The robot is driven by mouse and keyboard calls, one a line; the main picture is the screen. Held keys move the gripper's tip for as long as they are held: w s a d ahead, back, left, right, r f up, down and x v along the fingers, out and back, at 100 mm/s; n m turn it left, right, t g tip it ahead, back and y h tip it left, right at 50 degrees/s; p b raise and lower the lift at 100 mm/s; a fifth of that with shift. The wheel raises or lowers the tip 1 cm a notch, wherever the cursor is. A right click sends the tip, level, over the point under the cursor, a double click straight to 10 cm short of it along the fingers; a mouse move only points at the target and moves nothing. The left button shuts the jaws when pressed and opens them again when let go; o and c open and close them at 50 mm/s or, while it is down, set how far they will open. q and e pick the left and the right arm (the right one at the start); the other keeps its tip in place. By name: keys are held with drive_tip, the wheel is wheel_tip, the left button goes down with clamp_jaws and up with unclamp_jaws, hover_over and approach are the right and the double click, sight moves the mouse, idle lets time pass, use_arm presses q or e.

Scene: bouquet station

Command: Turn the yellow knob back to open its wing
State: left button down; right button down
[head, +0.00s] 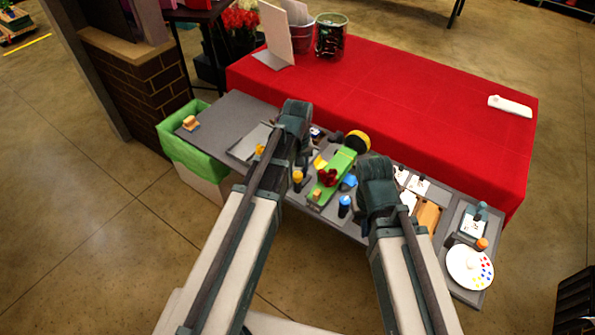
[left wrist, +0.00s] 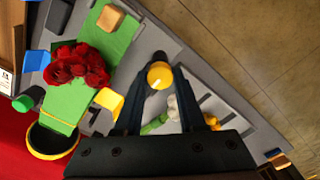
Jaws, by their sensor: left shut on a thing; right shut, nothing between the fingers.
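The yellow knob (left wrist: 160,75) stands on a dark round base and sits between the fingertips of my left gripper (left wrist: 157,84), which is shut on it. The knob also shows in the head view (head: 298,175), just right of my left arm. The yellow wing (left wrist: 108,101) lies beside the edge of the green board (left wrist: 68,103); I cannot tell its exact angle. Red roses (left wrist: 76,64) lie on the board. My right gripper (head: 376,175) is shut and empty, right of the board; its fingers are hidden.
A paint palette (head: 470,267) lies at right, a green-lined bin (head: 186,150) stands left. The red table (head: 420,110) is mostly clear.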

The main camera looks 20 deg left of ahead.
sight(298, 174)
idle(0.4)
use_arm(q)
drive_tip(key=c, duration=0.5)
unclamp_jaws()
drive_tip(key=shift+r, duration=0.1)
wheel_tip(298, 174, up, 14)
drive_tip(key=p, duration=1.3)
drive_tip(key=shift+f+p, duration=0.2)
drive_tip(key=shift+p, duration=0.2)
